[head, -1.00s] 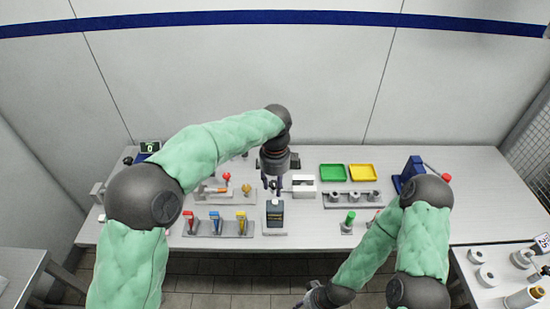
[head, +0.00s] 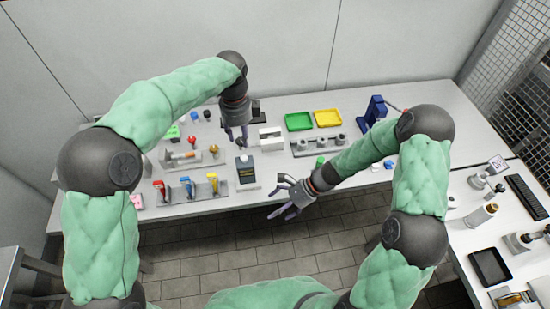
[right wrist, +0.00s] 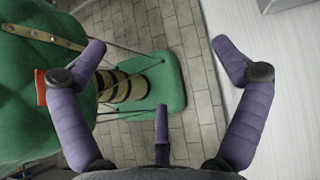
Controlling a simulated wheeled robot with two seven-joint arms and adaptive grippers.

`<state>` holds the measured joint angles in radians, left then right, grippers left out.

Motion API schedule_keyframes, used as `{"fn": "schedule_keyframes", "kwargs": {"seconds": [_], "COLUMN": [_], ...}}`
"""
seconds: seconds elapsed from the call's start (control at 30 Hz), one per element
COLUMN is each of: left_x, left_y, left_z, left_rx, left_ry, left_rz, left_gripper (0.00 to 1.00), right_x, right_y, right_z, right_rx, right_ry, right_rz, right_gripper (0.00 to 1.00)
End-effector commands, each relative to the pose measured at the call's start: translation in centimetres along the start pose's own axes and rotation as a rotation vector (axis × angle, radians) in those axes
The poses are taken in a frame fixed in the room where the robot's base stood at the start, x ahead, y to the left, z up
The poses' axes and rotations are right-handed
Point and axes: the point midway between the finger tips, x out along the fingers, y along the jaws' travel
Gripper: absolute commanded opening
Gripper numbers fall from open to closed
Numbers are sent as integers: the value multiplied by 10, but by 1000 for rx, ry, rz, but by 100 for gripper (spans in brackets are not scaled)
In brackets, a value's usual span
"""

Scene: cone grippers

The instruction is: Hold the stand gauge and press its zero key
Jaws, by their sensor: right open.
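A dark upright box on a light base (head: 245,170), which looks like the stand gauge, stands near the front edge of the table in the head view. Its keys are too small to make out. My left gripper (head: 238,137) points down just above and behind it; its fingers look apart, and I see nothing between them. My right gripper (head: 283,195) is open and empty in front of the table edge, to the right of the gauge and over the floor. The right wrist view shows its purple fingers (right wrist: 162,60) spread wide, with the gauge out of view.
A rack with red, blue and yellow tools (head: 188,190) stands left of the gauge. A white block (head: 270,138), green tray (head: 299,121) and yellow tray (head: 328,117) lie behind. A blue press (head: 375,110) is at the right. A side table (head: 455,225) stands far right.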

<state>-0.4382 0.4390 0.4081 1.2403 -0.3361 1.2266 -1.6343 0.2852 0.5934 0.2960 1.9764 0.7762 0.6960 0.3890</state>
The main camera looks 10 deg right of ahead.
Motion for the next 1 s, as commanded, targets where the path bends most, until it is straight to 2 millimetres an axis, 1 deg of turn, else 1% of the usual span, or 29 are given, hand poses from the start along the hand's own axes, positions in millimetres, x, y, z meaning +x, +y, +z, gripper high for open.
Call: {"fn": "schedule_keyframes", "kwargs": {"seconds": [0.03,0.1,0.2,0.3,0.4,0.57,0.67,0.77,0.87,1.0], "left_x": [0,0,0,0,0,0,0,0,0,0], "left_y": [0,0,0,0,0,0,0,0,0,0], "left_z": [0,0,0,0,0,0,0,0,0,0], "left_rx": [0,0,0,0,0,0,0,0,0,0], "left_ry": [0,0,0,0,0,0,0,0,0,0], "left_rz": [0,0,0,0,0,0,0,0,0,0], "left_gripper": [39,39,39,39,39,39,39,39,39,39], "right_x": [-11,-23,-41,-58,-72,-87,-88,-82,-69,-47], "right_y": [-21,-44,-73,-96,-113,-127,-130,-132,-133,-136], "right_z": [6,14,24,34,42,51,54,57,60,67], "right_rx": [30,63,94,117,132,144,147,148,148,147], "right_ry": [-40,-90,-151,-204,-247,-287,-298,-301,-300,-299], "right_rz": [-34,-61,-88,-105,-115,-119,-119,-117,-116,-116], "right_gripper": [97,97,97,97,97,97,97,97,97,97]}}
